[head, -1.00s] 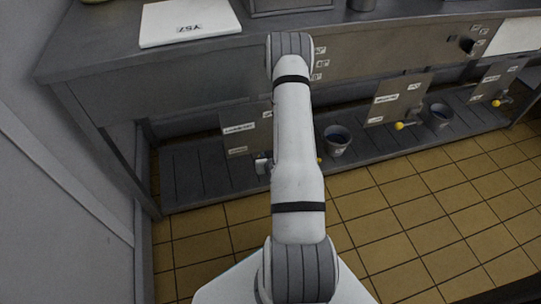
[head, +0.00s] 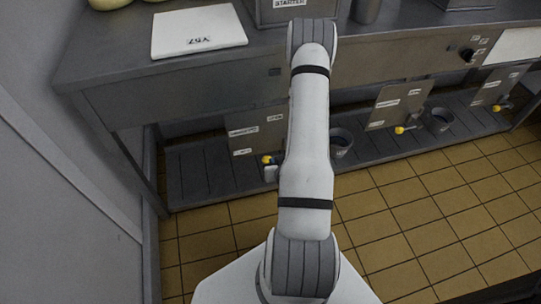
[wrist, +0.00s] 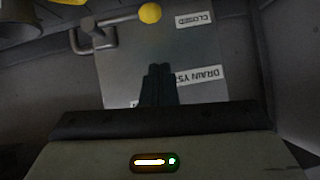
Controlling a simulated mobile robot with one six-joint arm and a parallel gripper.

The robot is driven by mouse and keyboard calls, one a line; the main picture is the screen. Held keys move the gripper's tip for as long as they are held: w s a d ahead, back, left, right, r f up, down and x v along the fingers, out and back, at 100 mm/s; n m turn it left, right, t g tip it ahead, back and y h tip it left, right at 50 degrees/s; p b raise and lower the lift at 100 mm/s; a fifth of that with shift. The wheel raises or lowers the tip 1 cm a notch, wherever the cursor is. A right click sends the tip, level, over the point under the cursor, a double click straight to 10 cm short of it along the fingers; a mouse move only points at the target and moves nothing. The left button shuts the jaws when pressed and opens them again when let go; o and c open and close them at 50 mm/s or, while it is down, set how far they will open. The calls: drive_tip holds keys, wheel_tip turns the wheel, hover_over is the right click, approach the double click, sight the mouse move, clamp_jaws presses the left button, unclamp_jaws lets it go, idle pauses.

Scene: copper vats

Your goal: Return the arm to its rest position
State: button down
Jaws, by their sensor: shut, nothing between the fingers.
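My arm rises through the middle of the head view, bent at the top over the counter's front edge. My gripper is hidden behind the arm there. In the wrist view my gripper (wrist: 158,72) points ahead with its dark fingers together and nothing between them. A tap handle with a yellow knob (wrist: 150,13) stands at the panel's top. I cannot tell how far the fingertips are from the panel.
The steel counter (head: 120,62) carries a white board (head: 197,30) and a metal container (head: 295,9). Below are labelled panels, yellow-knobbed taps (head: 400,130) and buckets (head: 438,120) on a slatted low shelf (head: 215,178). A wall (head: 60,190) stands left. Tiled floor (head: 430,205) is clear at right.

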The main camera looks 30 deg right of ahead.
drive_tip(key=shift+p+v, duration=0.35)
drive_tip(key=shift+v, duration=0.5)
drive_tip(key=w+a+r+n+g+p, duration=0.15)
drive_tip(key=r+p, duration=0.35)
drive_tip(key=r, duration=0.6)
drive_tip(key=w+a+r+n+g+y+p, duration=0.1)
drive_tip(key=w+a+r+p, duration=0.15)
drive_tip(key=r+p, duration=0.65)
drive_tip(key=w+a+r+n+g+p, duration=0.1)
drive_tip(key=a+r+g+p, duration=0.15)
drive_tip(key=r, duration=1.15)
drive_tip(key=s+a+r+g+p, duration=0.1)
drive_tip(key=s+a+r+p, duration=0.2)
drive_tip(key=r, duration=0.6)
drive_tip(key=s+a+r+g+y+p, duration=0.1)
drive_tip(key=s+a+r+p, duration=0.3)
drive_tip(key=s+r, duration=0.3)
drive_tip(key=s+a+r+g+p, duration=0.1)
drive_tip(key=s+a+r+p, duration=0.2)
drive_tip(key=r, duration=0.8)
drive_tip(key=shift+s+a+r+n+y, duration=0.15)
drive_tip(key=shift+s+a+n+y, duration=0.25)
drive_tip(key=shift+s+a, duration=0.65)
